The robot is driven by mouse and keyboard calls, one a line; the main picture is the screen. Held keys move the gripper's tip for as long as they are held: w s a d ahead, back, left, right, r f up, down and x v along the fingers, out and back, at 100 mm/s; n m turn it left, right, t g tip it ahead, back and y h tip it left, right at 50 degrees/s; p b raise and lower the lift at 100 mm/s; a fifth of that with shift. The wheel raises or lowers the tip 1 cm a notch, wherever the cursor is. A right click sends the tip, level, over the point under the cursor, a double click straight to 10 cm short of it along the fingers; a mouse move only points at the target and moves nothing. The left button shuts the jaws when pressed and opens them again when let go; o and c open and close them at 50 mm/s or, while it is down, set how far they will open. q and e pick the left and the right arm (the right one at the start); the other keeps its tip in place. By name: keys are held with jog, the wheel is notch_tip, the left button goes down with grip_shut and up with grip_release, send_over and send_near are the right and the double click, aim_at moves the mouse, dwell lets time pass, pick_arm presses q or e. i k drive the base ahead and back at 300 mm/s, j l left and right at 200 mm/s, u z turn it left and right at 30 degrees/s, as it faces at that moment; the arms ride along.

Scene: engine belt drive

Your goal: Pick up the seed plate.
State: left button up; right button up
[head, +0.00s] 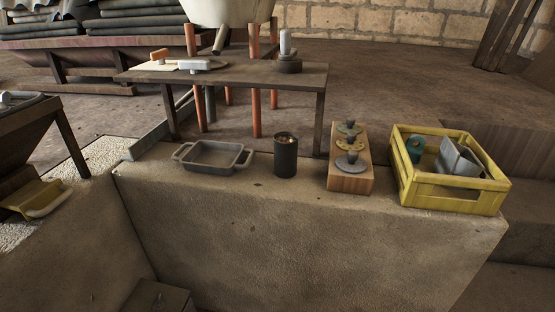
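A wooden block (349,184) stands on the stone ledge right of centre. Three round metal plates with raised knobs sit on it in a row from front to back. The nearest is a grey plate (351,165), the middle is a brassy plate (349,144), and the farthest is a dark plate (348,128). I cannot tell which of them is the seed plate. Neither of my grippers is in view.
On the stone ledge (320,245) stand a grey two-handled tray (181,164), a dark cylinder (286,168) and a yellow crate (469,203) holding parts. A wooden bench (255,79) with tools is behind. The ledge's front strip is clear.

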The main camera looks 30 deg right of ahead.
aim_at(349, 126)
jog(key=l+z, duration=0.1)
jog(key=z, duration=1.25)
